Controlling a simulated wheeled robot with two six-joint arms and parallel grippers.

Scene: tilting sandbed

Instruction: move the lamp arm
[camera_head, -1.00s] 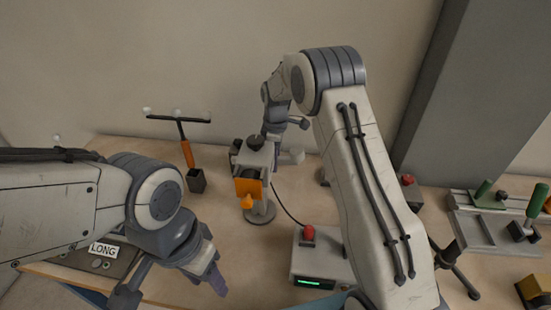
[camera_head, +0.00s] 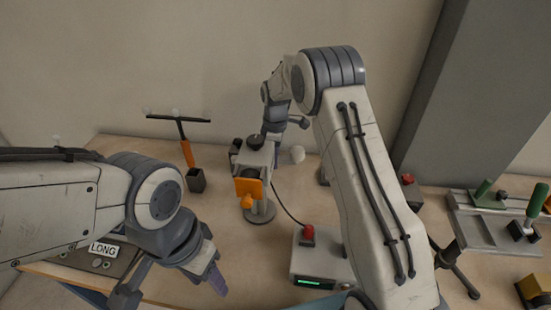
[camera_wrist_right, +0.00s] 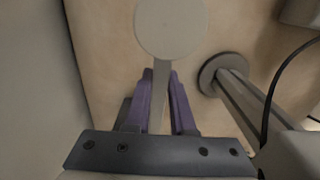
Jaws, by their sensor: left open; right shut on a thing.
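The lamp (camera_head: 261,207) stands on a round grey base on the bench, with an orange plate (camera_head: 249,187) at its front. In the right wrist view its base and post (camera_wrist_right: 228,85) are right of the fingers. A thin bar, apparently the lamp arm (camera_wrist_right: 161,92), ends in a pale round disc (camera_wrist_right: 170,28). My right gripper (camera_wrist_right: 159,78) is shut on this bar, with a purple finger on each side. In the head view its fingertips are hidden at the lamp. My left gripper (camera_head: 217,282) is open, low and left of the lamp, apart from it.
A box with a red button (camera_head: 308,232) and green display stands right of the lamp, joined to a black cable. An orange-handled T-shaped tool (camera_head: 187,152) stands behind left. A "LONG" plate (camera_head: 103,250) lies at left. Green-handled fixtures (camera_head: 537,200) are far right.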

